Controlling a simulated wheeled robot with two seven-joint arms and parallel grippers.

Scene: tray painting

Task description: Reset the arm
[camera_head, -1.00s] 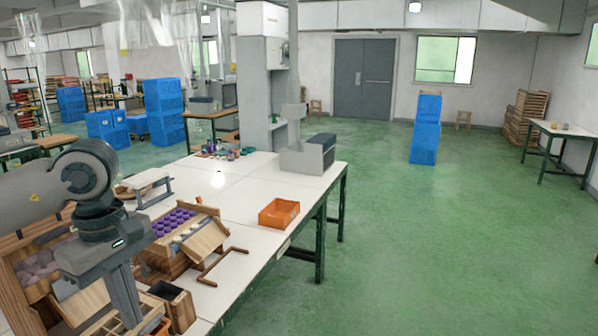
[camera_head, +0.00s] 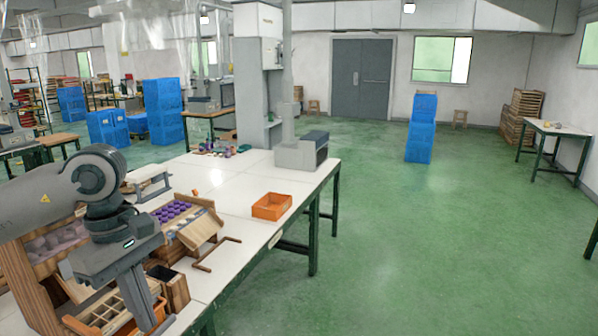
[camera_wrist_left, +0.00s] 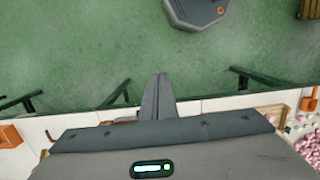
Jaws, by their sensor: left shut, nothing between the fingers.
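My left gripper (camera_head: 140,300) comes in from the left in the head view, above the near left end of the white table (camera_head: 232,182). Its fingers point down and are shut with nothing between them. In the left wrist view its closed fingers (camera_wrist_left: 157,97) reach out past the table edge over the green floor. Below it in the head view is a wooden compartment box (camera_head: 104,312). My right gripper is not in view.
A rack of purple pieces (camera_head: 172,211), an orange tray (camera_head: 271,206) and a wooden frame (camera_head: 216,254) are on the table. A grey machine (camera_head: 300,152) stands at its far end. Blue crates (camera_head: 420,128) stand on the floor, which is open to the right.

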